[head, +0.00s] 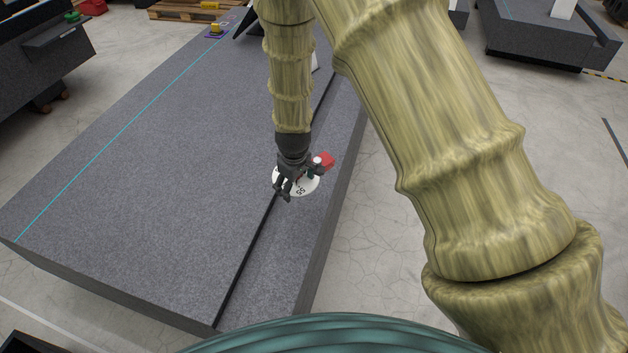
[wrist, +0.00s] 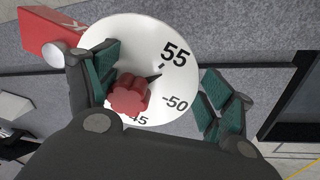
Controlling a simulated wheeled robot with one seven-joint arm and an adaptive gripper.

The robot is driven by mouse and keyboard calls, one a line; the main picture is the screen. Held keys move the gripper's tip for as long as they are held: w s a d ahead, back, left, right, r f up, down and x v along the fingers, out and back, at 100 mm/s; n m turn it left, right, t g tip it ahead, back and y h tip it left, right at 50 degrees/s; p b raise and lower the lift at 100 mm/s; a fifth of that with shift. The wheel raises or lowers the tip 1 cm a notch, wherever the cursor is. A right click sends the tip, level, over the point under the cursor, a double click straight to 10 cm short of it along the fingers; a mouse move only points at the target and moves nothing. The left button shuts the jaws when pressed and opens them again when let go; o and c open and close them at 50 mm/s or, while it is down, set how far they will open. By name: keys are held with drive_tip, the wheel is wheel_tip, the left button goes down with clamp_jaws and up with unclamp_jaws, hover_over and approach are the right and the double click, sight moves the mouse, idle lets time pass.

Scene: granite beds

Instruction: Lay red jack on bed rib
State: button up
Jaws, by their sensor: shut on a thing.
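The bed rib (head: 262,262) is the long raised strip along the right side of the granite bed (head: 150,180), edged by a dark line. I cannot tell whether the jack touches it.
A white numbered disc (head: 305,187) lies beneath my gripper, over the rib's dark line; it also shows in the wrist view (wrist: 178,75). A red block (head: 327,159) with a white round end is close beside my fingers. The bed left of the rib is mostly clear.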

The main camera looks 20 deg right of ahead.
sight(299, 180)
drive_tip(key=shift+w+d+f+n+b, duration=0.2)
drive_tip(key=shift+w+f+n+b, duration=0.2)
drive_tip(key=shift+w+f+n, duration=0.4)
drive_tip(key=shift+w+d+f+n, duration=0.15)
drive_tip(key=shift+d+f+n, duration=0.1)
drive_tip(key=shift+f+n, duration=0.15)
drive_tip(key=shift+d+f+n+g+b, duration=0.1)
drive_tip(key=shift+d+n+g+b, duration=0.25)
drive_tip(key=shift+b, duration=0.15)
drive_tip(key=d+n, duration=0.1)
drive_tip(key=w+d+f+n+b, duration=0.1)
drive_tip(key=d, duration=0.1)
drive_tip(key=w+d+n, duration=0.1)
drive_tip(key=shift+d+f+b, duration=0.3)
drive_tip(key=shift+f+b, duration=0.05)
drive_tip(key=shift+f, duration=0.05)
drive_tip(key=shift+w+d, duration=0.1)
drive_tip(key=shift+d, duration=0.3)
drive_tip(key=shift+d+p, duration=0.15)
drive_tip(key=shift+p, duration=0.15)
drive_tip(key=shift+f+b, duration=2.1)
drive_tip(key=shift+f, duration=2.55)
drive_tip(key=shift+f, duration=0.35)
